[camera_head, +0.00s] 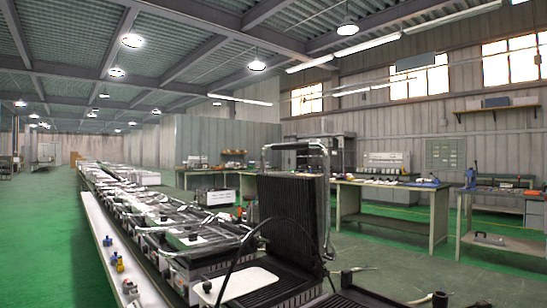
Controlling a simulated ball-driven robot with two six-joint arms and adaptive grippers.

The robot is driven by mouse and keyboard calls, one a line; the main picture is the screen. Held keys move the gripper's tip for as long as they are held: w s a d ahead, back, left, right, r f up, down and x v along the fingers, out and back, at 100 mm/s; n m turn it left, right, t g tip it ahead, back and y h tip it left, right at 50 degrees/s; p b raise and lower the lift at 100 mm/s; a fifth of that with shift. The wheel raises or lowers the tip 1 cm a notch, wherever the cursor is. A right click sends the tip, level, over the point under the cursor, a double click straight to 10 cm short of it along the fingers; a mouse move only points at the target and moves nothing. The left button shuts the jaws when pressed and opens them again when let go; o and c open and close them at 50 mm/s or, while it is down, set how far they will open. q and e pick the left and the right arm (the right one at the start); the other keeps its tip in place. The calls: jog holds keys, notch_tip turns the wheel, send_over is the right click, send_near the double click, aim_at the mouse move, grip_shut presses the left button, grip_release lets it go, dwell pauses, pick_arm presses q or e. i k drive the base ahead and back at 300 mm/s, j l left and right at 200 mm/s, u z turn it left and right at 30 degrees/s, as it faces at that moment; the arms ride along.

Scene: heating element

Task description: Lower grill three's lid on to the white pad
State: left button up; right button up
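A contact grill stands at the lower middle with its lid (292,215) raised nearly upright, its black ribbed face towards me. A metal bar handle (296,146) runs across the top of the lid. A black cable arcs in front of the lid's left side. A white pad (250,281) lies flat on the grill's black lower plate (292,280). The lid and the pad are apart. I cannot read a number on this grill. Neither of my grippers shows in this view.
A long row of closed grills (190,235) runs away to the left beside a narrow white ledge (110,250) with small coloured parts. Another black ribbed plate (355,300) is at the bottom edge. Workbenches (390,190) stand behind to the right. Green floor (50,240) is clear at left.

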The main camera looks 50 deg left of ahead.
aim_at(304, 198)
jog(key=j+u, duration=0.2)
jog(key=j, duration=0.55)
jog(key=i+j+u, duration=0.2)
jog(key=j, duration=0.5)
jog(key=k+j, duration=0.05)
